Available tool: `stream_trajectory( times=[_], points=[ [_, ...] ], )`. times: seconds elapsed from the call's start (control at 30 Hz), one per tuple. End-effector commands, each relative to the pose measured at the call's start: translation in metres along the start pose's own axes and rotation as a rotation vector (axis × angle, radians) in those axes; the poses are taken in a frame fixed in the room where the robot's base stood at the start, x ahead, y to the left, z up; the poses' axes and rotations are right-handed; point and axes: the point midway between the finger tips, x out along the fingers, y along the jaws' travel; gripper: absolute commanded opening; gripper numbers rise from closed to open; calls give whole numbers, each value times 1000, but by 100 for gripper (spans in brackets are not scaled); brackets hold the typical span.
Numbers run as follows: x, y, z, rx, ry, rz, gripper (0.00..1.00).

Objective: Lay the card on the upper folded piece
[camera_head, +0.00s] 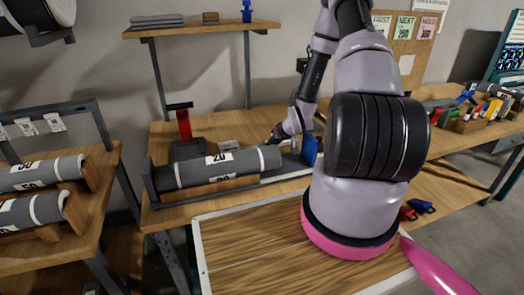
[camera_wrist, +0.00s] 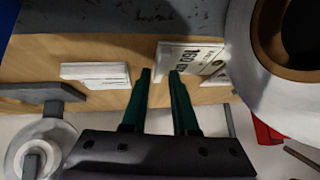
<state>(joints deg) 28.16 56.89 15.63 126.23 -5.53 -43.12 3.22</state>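The folded pieces (camera_head: 157,20) lie as a flat grey stack at the left of the high wooden shelf. A white card with black print (camera_wrist: 195,57) is just ahead of my gripper in the wrist view, on a wooden surface. My gripper (camera_wrist: 160,74) has two dark green fingers with a gap between them, and the card's near-left edge shows by the right fingertip. I cannot tell whether they touch.
A white card stack (camera_wrist: 95,73) lies left of the fingers. A large roll end (camera_wrist: 290,40) is close at the right. In the head view a grey roll (camera_head: 215,166) lies in front of my gripper. The shelf (camera_head: 225,27) also holds a wooden block and a blue item.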

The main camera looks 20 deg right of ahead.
Motion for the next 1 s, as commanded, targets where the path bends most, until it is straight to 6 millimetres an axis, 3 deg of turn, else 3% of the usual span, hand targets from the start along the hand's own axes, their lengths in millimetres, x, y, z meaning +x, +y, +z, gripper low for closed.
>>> stream_trajectory(
  times=[0.13,0.4,0.5,1.0],
  points=[
    [18,0,0,1,-1,0,28],
    [21,0,0,1,-1,0,28],
    [20,0,0,1,-1,0,0],
    [19,0,-1,1,-1,0,0]
  ],
)
